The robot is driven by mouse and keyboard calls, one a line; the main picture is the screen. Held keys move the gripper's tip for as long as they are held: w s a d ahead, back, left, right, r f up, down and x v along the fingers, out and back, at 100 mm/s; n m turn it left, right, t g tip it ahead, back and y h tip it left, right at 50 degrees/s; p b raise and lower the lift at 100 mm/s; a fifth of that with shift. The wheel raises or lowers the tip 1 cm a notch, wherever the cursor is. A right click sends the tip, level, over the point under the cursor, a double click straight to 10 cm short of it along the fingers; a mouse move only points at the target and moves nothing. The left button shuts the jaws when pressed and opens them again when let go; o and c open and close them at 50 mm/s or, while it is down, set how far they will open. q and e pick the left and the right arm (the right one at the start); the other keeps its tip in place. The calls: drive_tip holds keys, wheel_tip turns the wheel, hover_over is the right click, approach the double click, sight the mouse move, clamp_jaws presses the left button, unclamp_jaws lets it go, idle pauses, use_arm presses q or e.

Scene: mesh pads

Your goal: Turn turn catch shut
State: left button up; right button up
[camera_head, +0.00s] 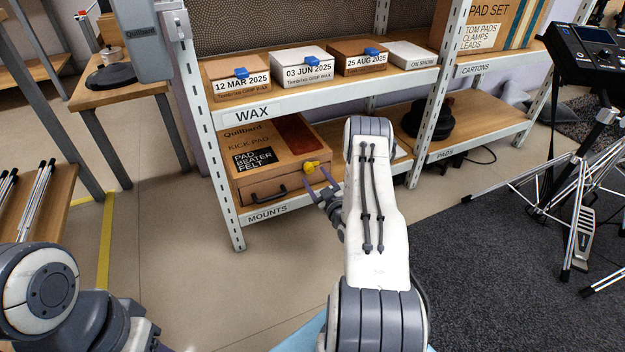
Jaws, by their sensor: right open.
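The metal shelf rack (275,105) has an upper board just above the box and an upright at right. Several labelled wax boxes stand on that board. A wooden bench (42,215) is at left, and drum stands (545,195) are at right. The floor before the rack is clear.

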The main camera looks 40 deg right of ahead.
sight(312, 166)
drive_tip(key=shift+b+x, duration=0.4)
drive_tip(key=shift+x, duration=1)
clamp_jaws()
